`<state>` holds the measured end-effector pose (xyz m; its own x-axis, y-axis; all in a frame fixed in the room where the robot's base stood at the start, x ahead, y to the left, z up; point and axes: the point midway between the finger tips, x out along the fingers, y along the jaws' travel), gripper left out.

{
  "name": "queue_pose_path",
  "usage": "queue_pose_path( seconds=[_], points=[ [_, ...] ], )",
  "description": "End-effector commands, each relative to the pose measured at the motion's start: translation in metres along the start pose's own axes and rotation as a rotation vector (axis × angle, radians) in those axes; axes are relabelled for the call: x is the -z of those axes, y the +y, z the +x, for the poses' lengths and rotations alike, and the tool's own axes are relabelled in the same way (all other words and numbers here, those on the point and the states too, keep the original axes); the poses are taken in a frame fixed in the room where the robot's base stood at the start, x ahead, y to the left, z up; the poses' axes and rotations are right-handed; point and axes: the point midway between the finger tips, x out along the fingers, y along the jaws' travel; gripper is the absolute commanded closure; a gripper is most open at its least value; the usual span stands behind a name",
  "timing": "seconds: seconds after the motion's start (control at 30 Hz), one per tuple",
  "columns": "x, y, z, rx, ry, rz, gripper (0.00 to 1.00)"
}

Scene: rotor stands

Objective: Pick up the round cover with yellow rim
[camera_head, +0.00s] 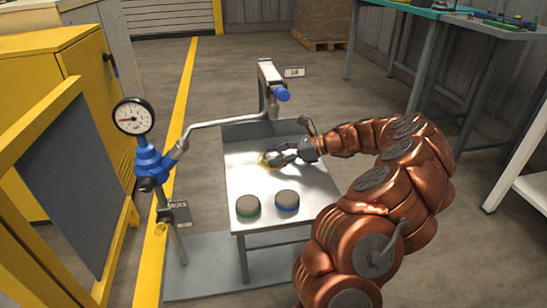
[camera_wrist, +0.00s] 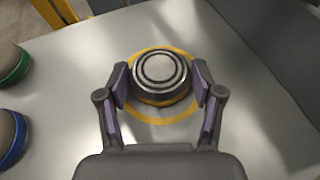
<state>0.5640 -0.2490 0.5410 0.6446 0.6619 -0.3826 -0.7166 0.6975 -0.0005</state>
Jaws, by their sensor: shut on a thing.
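The round cover with yellow rim (camera_wrist: 160,75) is a grey metal disc with concentric rings on top, seen between my fingers in the wrist view. A strip of yellow shows at its lower edge, and a yellow ring marking (camera_wrist: 163,120) lies on the table around it. My gripper (camera_wrist: 160,84) is shut on the cover, with a purple-padded finger on either side. I cannot tell whether the cover touches the table. In the head view my gripper (camera_head: 273,158) is low over the table's far half and hides most of the cover.
A green-rimmed cover (camera_head: 248,206) and a blue-rimmed cover (camera_head: 287,200) stand on the white table (camera_head: 262,228) near its front. A pressure gauge (camera_head: 133,117) and bent pipe (camera_head: 230,119) stand left and behind. A yellow cabinet (camera_head: 95,110) is at left.

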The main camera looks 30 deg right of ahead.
Motion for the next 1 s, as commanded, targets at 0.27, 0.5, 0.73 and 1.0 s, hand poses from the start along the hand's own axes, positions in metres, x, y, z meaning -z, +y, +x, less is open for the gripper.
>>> queue_pose_path(
  seconds=[0.27,0.5,0.73,1.0],
  points=[
    [0.000,0.000,0.000,0.000,0.000,0.000,0.77],
    [-0.001,0.000,-0.001,-0.001,0.000,0.000,0.81],
    [-0.021,0.000,-0.009,0.000,0.000,-0.001,0.81],
    [-0.028,0.002,-0.046,0.004,-0.001,0.003,0.81]
  ],
)
